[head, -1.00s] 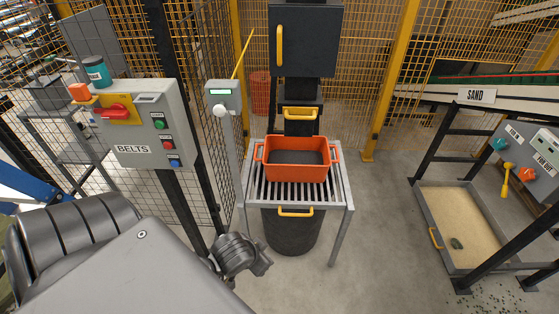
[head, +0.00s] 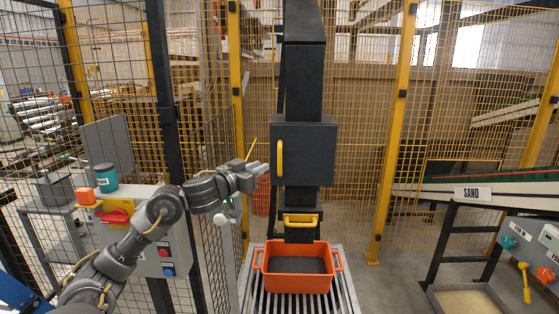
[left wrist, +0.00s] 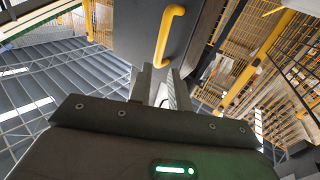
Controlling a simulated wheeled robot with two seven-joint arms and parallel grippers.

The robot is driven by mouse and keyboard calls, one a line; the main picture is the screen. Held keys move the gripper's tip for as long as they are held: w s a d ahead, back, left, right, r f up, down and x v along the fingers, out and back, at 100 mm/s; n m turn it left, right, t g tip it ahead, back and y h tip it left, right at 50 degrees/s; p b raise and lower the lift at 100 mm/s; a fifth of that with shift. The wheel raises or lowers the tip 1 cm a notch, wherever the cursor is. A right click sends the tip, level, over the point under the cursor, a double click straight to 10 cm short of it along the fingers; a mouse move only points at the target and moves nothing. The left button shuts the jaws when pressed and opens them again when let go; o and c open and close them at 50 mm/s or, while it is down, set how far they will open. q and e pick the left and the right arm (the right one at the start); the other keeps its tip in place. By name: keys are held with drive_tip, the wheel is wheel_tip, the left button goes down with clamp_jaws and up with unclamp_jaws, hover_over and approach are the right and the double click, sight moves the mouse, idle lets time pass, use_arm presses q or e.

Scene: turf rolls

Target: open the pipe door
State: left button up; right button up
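The pipe door (head: 308,152) is a dark grey panel on the black vertical pipe in the head view. It looks closed. Its yellow upright handle (head: 280,158) is on the door's left side. The handle also shows in the left wrist view (left wrist: 163,38), just beyond the fingertips, and the door (left wrist: 137,30) fills the top middle there. My left gripper (head: 262,169) is just left of the handle. Its two fingers (left wrist: 162,84) are apart with nothing between them, and the handle appears ahead of them, not between them. My right gripper is not in view.
Below the door are a yellow-handled drawer (head: 300,220) and an orange tub (head: 298,270) on a slatted table (head: 342,290). A grey control box (head: 150,245) stands left, with mesh fencing behind. A sand chute (head: 440,192) and another panel (head: 535,250) are at right.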

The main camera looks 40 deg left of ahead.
use_arm(q)
drive_tip(key=p, duration=0.3)
hover_over(280, 174)
drive_tip(key=shift+w+a+f, duration=0.15)
drive_tip(key=shift+w+a, duration=0.1)
drive_tip(key=shift+w, duration=0.05)
clamp_jaws()
